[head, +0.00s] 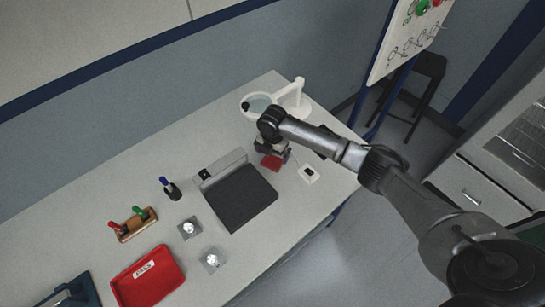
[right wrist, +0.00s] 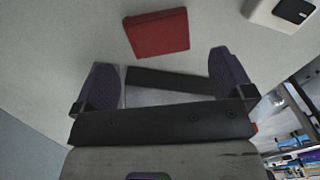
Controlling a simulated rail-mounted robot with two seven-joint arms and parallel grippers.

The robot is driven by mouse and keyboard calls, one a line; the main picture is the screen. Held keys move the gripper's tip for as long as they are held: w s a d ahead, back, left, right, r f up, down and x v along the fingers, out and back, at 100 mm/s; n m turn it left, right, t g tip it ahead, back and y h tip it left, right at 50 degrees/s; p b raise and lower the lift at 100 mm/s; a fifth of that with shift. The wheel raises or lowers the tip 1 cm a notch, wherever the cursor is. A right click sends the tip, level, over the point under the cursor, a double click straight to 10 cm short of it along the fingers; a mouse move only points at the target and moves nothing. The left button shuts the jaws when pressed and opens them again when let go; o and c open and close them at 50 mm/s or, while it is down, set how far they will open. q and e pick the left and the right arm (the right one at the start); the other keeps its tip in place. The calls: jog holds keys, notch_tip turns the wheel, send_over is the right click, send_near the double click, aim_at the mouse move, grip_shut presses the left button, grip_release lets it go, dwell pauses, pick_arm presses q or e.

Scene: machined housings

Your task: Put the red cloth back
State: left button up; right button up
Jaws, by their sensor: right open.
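The red cloth (head: 271,162) is a small folded red block lying on the table, to the right of the dark mat in the head view. In the right wrist view the red cloth (right wrist: 158,33) lies just beyond the fingertips, between their lines and apart from both. My right gripper (head: 273,153) is over the table at the cloth. It also shows in the right wrist view (right wrist: 162,72), with its two fingers wide apart and nothing between them. My left gripper is not in view.
A white box with a black top (head: 309,174) stands right of the cloth. A white ring-shaped stand (head: 292,101) is behind. A dark mat (head: 240,198), metal housings (head: 212,259), a screwdriver rack (head: 137,229) and a red tray (head: 176,279) lie leftward and in front.

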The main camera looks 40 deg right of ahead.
aim_at(272, 161)
notch_tip(272, 161, up, 7)
jog(key=shift+f, duration=0.2)
dwell(0.6)
